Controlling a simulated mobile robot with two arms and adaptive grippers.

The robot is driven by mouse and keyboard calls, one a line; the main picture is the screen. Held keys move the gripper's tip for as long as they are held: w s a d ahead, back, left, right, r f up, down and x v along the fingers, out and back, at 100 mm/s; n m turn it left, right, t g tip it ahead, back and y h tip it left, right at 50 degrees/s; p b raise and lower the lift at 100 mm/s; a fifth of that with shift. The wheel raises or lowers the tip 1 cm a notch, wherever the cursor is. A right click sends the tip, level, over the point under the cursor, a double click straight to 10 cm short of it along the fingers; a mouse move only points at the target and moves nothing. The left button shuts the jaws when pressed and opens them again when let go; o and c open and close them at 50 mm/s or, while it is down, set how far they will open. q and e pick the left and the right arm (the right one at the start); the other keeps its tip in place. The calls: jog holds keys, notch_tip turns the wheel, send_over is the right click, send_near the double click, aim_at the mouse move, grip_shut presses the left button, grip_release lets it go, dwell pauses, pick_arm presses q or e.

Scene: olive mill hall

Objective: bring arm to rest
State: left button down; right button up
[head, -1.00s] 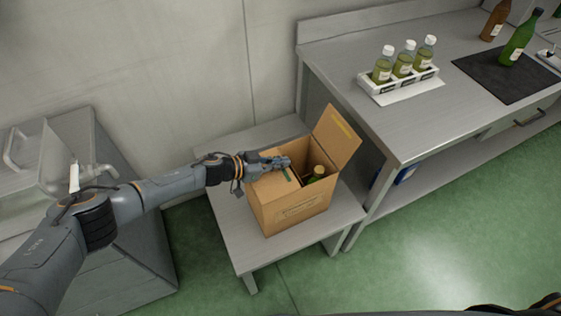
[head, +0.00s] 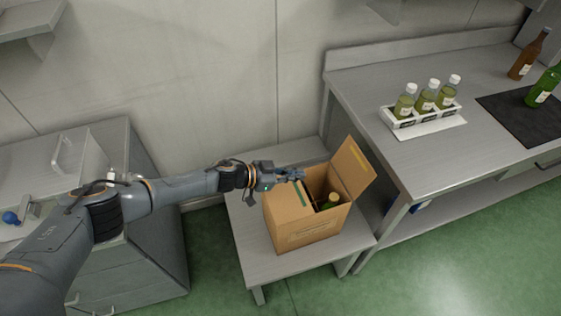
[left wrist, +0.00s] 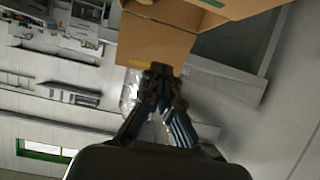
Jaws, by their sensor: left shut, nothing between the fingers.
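My left arm (head: 165,190) reaches in from the left side of the head view. My left gripper (head: 298,174) is shut and empty, at the upper left edge of an open cardboard box (head: 308,232). I cannot tell whether it touches the box. In the left wrist view the gripper's closed fingertips (left wrist: 160,72) show just below the box (left wrist: 160,38). A green bottle (head: 330,202) with a yellowish top stands in the box, its lower part hidden. My right gripper is not in view.
The box stands on a low grey table (head: 252,258). At right, a steel bench (head: 400,158) carries a white rack (head: 428,116) of small bottles, a black mat (head: 508,112), a brown bottle (head: 528,56) and a green bottle (head: 543,88). A grey cabinet (head: 150,262) is at left.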

pick_arm(q)
jog(key=s+a+r, duration=0.2)
jog(key=a+r, duration=0.3)
jog(key=shift+s+a+r, duration=0.15)
jog(key=shift+a+r, duration=0.05)
jog(key=shift+a, duration=0.1)
